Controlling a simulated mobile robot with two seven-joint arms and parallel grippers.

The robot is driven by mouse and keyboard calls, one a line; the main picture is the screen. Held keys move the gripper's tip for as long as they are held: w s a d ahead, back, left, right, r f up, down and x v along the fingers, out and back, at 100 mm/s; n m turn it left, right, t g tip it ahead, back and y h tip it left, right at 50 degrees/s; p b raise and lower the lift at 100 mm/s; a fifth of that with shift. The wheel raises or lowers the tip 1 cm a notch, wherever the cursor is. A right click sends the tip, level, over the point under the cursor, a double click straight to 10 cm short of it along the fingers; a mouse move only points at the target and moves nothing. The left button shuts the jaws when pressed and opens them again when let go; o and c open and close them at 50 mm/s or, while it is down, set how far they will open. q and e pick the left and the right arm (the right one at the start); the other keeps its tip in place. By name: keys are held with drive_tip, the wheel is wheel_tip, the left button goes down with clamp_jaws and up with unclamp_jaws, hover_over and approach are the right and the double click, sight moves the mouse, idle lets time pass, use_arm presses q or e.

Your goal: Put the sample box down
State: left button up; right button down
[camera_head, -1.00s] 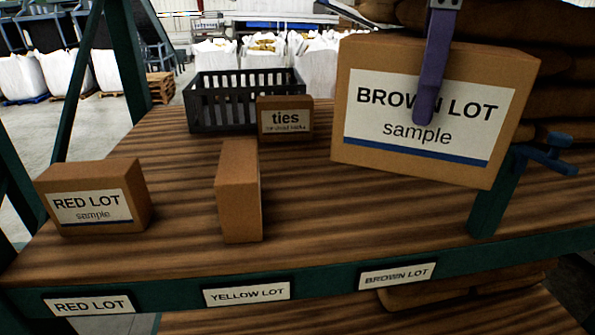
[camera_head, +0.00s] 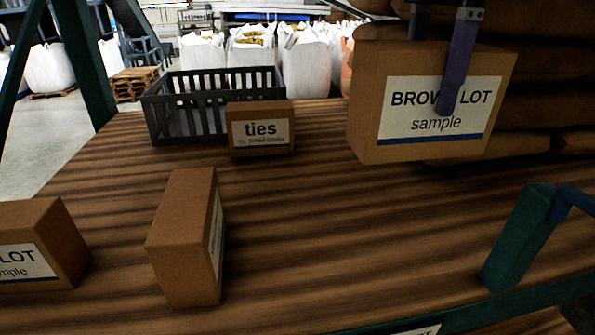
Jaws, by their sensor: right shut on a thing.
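The brown lot sample box (camera_head: 372,131) is a cardboard box with a white "BROWN LOT sample" label, at the upper right of the head view. My right gripper (camera_head: 456,95) reaches down from the top edge and is shut on the box, one purple finger lying across its label. The box looks held above the wooden shelf (camera_head: 330,240), a little tilted; its exact clearance is hard to tell. The finger behind the box is hidden. My left gripper is not in view.
A red lot box (camera_head: 62,240) and a turned box (camera_head: 182,225) stand at the left. A ties box (camera_head: 262,152) stands before a dark crate (camera_head: 160,124). Sacks (camera_head: 545,100) are stacked behind. The middle shelf is clear.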

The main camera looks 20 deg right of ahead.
sight(417, 137)
drive_tip(key=shift+s+a+f+b, duration=0.1)
drive_tip(key=shift+f+b, duration=0.3)
drive_tip(key=shift+f, duration=4.5)
drive_tip(key=shift+s+a+f+b, duration=0.1)
drive_tip(key=shift+f+b, duration=0.25)
drive_tip(key=shift+f, duration=4.5)
drive_tip(key=shift+w, duration=0.1)
drive_tip(key=shift+f, duration=0.15)
unclamp_jaws()
drive_tip(key=shift+d, duration=0.1)
drive_tip(key=shift+r, duration=0.35)
wheel_tip(417, 137, up, 12)
drive_tip(key=shift+f+p, duration=0.2)
drive_tip(key=shift+p, duration=0.15)
